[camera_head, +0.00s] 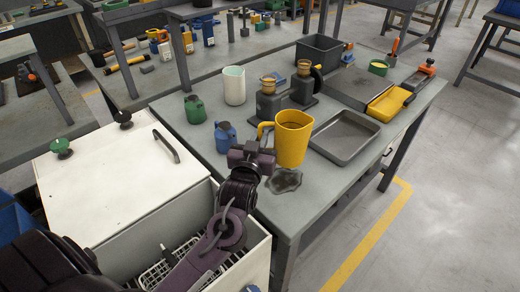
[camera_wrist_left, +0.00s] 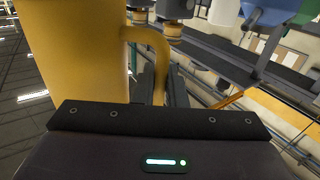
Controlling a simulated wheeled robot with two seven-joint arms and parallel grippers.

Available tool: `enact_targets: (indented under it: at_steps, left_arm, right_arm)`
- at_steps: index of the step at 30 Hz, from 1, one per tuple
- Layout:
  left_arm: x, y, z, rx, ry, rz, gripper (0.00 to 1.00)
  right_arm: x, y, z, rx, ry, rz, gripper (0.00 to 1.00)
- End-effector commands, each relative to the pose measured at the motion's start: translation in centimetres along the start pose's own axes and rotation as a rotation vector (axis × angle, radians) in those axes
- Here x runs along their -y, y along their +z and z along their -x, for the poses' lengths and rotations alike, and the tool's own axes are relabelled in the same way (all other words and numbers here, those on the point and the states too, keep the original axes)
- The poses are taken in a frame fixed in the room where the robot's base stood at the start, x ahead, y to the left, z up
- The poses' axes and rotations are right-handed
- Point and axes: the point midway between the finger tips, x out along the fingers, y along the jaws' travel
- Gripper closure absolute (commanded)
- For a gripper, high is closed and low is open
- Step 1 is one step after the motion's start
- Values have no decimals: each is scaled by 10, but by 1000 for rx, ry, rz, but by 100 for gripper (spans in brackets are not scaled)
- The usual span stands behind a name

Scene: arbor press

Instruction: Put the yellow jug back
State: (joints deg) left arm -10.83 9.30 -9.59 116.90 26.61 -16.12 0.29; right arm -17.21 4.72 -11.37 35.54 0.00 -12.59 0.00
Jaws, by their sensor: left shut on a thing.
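The yellow jug (camera_head: 292,140) is upright over the near part of the grey workbench (camera_head: 250,208), with its handle toward the left. My left gripper (camera_head: 262,148) is shut on the jug's handle. In the left wrist view the jug's body (camera_wrist_left: 75,50) fills the left side. Its handle (camera_wrist_left: 155,45) runs down between the fingers of my left gripper (camera_wrist_left: 165,95), partly hidden. I cannot tell whether the jug's base touches the bench. My right gripper is not in view.
A grey tray (camera_head: 345,136) lies right of the jug. A dark wavy-edged flat thing (camera_head: 284,181) lies in front. A blue can (camera_head: 225,137), green can (camera_head: 194,109) and pale jug (camera_head: 234,85) stand left and behind. A white cabinet (camera_head: 115,180) stands left of the bench.

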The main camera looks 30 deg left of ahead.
Motion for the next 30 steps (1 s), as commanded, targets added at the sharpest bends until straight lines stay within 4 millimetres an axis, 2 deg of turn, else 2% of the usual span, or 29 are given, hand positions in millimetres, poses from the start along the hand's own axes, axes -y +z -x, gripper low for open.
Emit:
enact_targets:
  at_steps: [9, 18, 30]
  left_arm:
    - [0, 39, 0, -2, 0, 0, 100]
    - [0, 42, 0, -3, 0, 1, 100]
    - [0, 55, 0, 0, 0, 0, 100]
  right_arm:
    - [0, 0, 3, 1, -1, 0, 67]
    - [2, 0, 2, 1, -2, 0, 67]
    - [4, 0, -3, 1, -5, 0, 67]
